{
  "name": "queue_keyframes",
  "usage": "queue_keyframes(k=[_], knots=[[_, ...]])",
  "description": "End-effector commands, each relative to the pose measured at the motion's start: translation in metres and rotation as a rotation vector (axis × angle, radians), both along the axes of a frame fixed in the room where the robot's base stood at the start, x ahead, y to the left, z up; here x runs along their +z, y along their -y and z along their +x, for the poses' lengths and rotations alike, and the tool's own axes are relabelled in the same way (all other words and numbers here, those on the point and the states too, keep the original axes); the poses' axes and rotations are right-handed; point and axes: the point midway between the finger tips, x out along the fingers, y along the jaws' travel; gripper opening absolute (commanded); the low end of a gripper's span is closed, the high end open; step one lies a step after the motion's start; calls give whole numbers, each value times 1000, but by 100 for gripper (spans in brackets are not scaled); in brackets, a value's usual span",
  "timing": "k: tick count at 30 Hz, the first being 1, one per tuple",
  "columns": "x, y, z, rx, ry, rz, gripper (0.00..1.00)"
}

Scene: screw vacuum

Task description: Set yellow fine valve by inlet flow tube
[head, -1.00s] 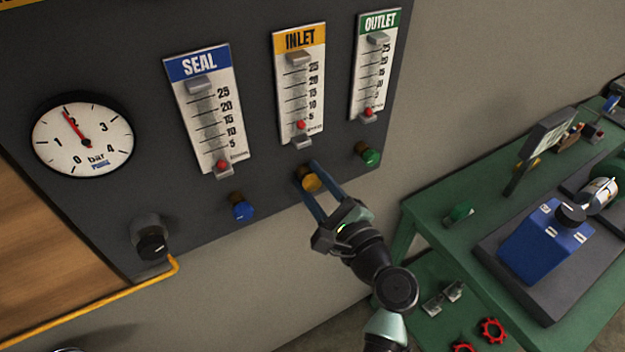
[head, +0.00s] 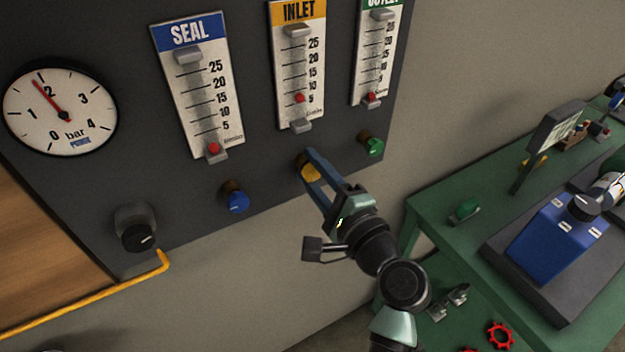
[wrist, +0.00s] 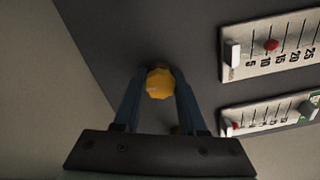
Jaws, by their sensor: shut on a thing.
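The yellow fine valve (head: 311,173) is a small knob below the inlet flow tube (head: 298,75) on the dark panel. My gripper (head: 310,168) is shut on it, one blue finger on each side. The wrist view shows the yellow knob (wrist: 160,84) between the fingertips. The inlet tube has a yellow INLET label and a scale up to 25. Its red float (head: 299,98) sits low, around the 5 to 10 marks in the head view. In the wrist view the float (wrist: 271,45) is near the 10. Its exact reading is hard to tell.
A blue knob (head: 236,201) is left of my gripper and a green knob (head: 374,147) close to its right. The seal float (head: 214,149) is below 5. A bar gauge (head: 60,108) points just under 2. A green bench (head: 437,212) stands at right.

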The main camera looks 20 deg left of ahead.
Motion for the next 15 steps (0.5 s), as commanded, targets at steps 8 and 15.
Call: queue_keyframes(k=[8,15], knots=[[-4,0,0,1,203,-158,0],[-3,0,0,0,341,-266,0]])
